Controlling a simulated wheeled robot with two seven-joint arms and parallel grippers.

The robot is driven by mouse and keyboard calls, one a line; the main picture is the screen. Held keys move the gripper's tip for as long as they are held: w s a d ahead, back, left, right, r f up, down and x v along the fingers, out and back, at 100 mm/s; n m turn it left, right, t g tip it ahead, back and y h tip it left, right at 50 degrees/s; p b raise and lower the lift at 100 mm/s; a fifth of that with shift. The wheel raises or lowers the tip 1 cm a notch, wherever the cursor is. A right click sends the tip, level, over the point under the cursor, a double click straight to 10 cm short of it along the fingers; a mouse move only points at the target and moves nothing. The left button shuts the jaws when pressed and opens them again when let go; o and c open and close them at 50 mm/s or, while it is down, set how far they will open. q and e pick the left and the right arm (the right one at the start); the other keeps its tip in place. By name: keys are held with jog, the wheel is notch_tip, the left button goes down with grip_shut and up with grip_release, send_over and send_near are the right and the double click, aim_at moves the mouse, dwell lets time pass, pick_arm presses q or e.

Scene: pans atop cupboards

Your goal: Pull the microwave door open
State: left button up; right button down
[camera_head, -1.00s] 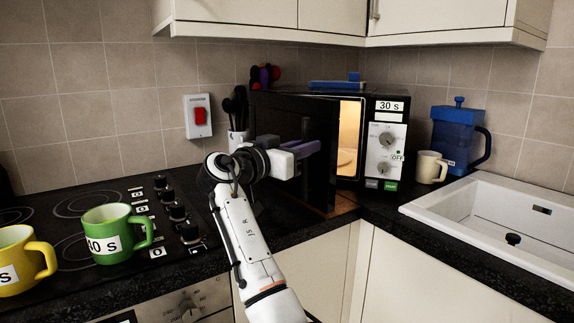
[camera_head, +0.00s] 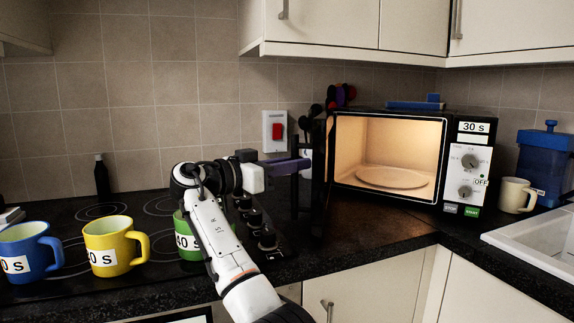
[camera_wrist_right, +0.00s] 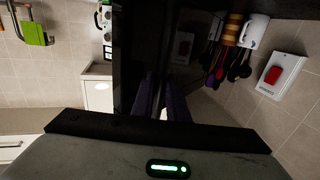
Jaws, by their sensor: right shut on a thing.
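The black microwave (camera_head: 470,112) stands in the corner of the worktop. Its door (camera_head: 319,180) is swung wide open at the left, almost edge-on in the head view. The lit interior and round turntable (camera_head: 392,178) show inside. My right gripper (camera_head: 299,166) is at the door's outer side, with its purple fingers shut on the door, probably on its handle; the exact grip is hard to see. In the right wrist view the dark door panel (camera_wrist_right: 140,45) runs up from the purple fingers (camera_wrist_right: 162,102). My left gripper is not in view.
Blue (camera_head: 28,252), yellow (camera_head: 115,246) and green (camera_head: 187,235) mugs stand on the hob at left, the green one partly behind my right arm. Worktop before the microwave is clear.

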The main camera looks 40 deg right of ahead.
jog(key=shift+w, duration=0.25)
jog(key=shift+a, duration=0.1)
jog(key=c, duration=2)
grip_release()
jog(key=w+a, duration=0.1)
jog(key=a, duration=0.9)
jog(key=shift+w, duration=0.1)
